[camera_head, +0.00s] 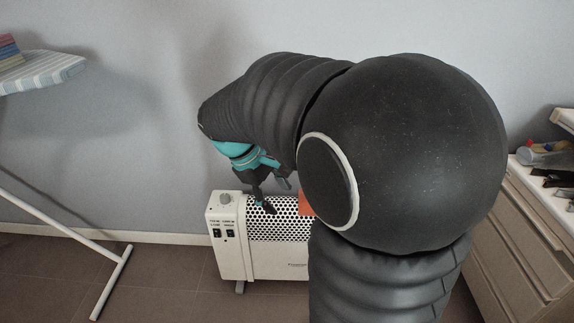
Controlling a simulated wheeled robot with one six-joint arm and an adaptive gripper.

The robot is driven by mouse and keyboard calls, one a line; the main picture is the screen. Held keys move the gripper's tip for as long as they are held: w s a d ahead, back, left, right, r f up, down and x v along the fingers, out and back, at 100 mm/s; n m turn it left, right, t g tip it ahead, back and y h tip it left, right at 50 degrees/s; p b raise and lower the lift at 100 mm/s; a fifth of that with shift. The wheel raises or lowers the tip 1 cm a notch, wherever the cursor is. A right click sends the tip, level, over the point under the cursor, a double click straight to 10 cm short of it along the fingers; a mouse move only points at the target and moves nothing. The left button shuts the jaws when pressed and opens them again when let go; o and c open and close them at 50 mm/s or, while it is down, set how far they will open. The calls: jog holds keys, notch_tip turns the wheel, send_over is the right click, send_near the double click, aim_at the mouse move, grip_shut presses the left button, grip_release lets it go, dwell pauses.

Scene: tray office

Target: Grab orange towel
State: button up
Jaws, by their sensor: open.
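A small piece of something orange (306,203), likely the towel, shows at the right part of the white heater's (230,245) top. Most of it is hidden behind my large dark arm. My gripper (275,198), black with a teal body, hangs open and pointing down in front of the heater's perforated upper panel, to the left of the orange patch. Nothing shows between its fingers. I cannot tell its exact distance from the heater.
An ironing board (45,72) with folded cloths (10,52) on it stands at the left, its white leg (112,280) on the tiled floor. A drawer cabinet (530,235) with small items on top stands at the right. A grey wall is behind the heater. Floor between board and heater is clear.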

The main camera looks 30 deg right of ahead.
jog(key=w+d+f+n+g+h+p, duration=0.1)
jog(key=w+d+f+n+g+h, duration=0.1)
jog(key=w+d+f, duration=0.1)
jog(key=w+d+f+n+g+h+p, duration=0.2)
jog(key=w+d+f, duration=0.1)
jog(key=w, duration=0.3)
jog(key=w+d+f+n+g+h+p, duration=0.2)
jog(key=w+d+f, duration=0.1)
jog(key=w+d, duration=0.2)
jog(key=shift+w+h, duration=0.1)
jog(key=shift+h, duration=0.3)
jog(key=p+x, duration=0.1)
jog(key=x, duration=1.2)
jog(key=shift+d+f, duration=0.15)
grip_shut()
